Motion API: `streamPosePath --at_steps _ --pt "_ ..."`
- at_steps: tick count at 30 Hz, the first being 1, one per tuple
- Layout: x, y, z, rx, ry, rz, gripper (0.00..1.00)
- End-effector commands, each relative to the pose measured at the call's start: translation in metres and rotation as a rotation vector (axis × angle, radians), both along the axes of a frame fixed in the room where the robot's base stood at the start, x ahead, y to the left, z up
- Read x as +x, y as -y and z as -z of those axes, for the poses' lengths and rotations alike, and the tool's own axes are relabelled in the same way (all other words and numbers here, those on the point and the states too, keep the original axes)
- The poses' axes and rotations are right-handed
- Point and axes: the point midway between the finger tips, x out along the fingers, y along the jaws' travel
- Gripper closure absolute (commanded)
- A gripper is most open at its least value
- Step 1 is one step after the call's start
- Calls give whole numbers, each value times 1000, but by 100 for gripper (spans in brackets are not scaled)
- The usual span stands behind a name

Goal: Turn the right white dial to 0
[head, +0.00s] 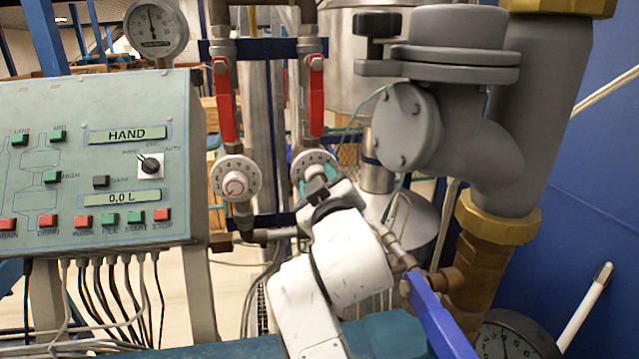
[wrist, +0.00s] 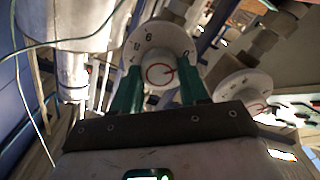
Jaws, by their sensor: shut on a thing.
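The right white dial (head: 311,160) is a round disc with dark marks on its rim, mounted on the pipe below a red lever. My gripper (head: 317,180) reaches it from the front and covers its lower part in the head view. In the wrist view the dial (wrist: 153,42) shows a "6" near its upper edge. The green fingers of my gripper (wrist: 160,76) stand on either side of its central knob (wrist: 159,73), which has a red ring, and are shut on it. The number the dial is set to cannot be told.
A second white dial (head: 235,178) sits to the left; it also shows in the wrist view (wrist: 243,90). Red levers (head: 316,96) hang above the dials. A control panel (head: 95,160) stands at left. A thick grey pipe (head: 490,150) and a blue lever (head: 438,318) are at right.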

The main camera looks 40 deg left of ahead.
Motion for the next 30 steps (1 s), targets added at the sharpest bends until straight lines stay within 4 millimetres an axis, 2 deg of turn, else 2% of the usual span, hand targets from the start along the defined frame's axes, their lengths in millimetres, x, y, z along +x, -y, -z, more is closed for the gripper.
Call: streamPosePath --at_steps 7,8,15,24,30 --pt "0 0 0 -2 2 0 87" --pt "0 0 0 -2 2 0 53" --pt "0 0 0 -1 2 0 31" --pt "-2 2 0 1 1 -1 31" --pt "-14 16 2 1 2 0 31"
